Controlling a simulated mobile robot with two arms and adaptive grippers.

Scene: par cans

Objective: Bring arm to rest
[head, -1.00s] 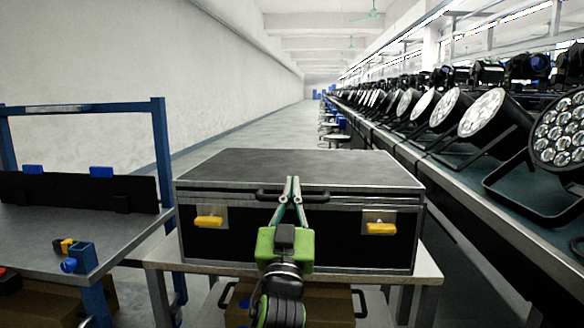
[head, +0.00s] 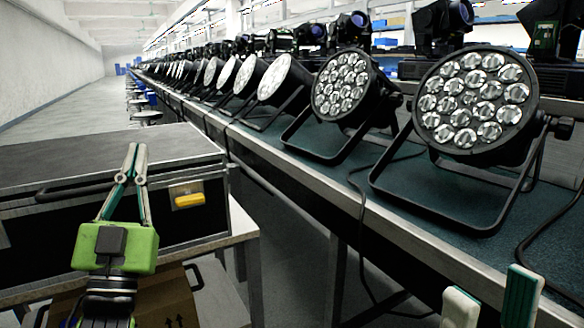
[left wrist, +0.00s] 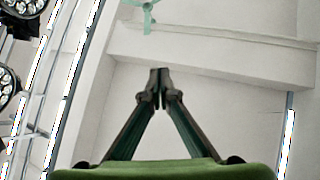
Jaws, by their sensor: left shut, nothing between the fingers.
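My left gripper (head: 136,152) points upward at the left of the head view, in front of the black case. Its fingertips meet with nothing between them. In the left wrist view the same gripper (left wrist: 160,74) is shut and empty, with the ceiling behind it. My right gripper (head: 490,290) shows at the bottom right of the head view. Only its two finger ends are in frame, and they stand apart with nothing seen between them; the rest is cut off.
The black case (head: 100,160) with a yellow latch (head: 187,196) sits on a small table (head: 243,222), with a cardboard box (head: 165,295) below. A long bench (head: 340,180) runs along the right, carrying several par cans (head: 475,100). A dark cable (head: 362,225) hangs from the bench.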

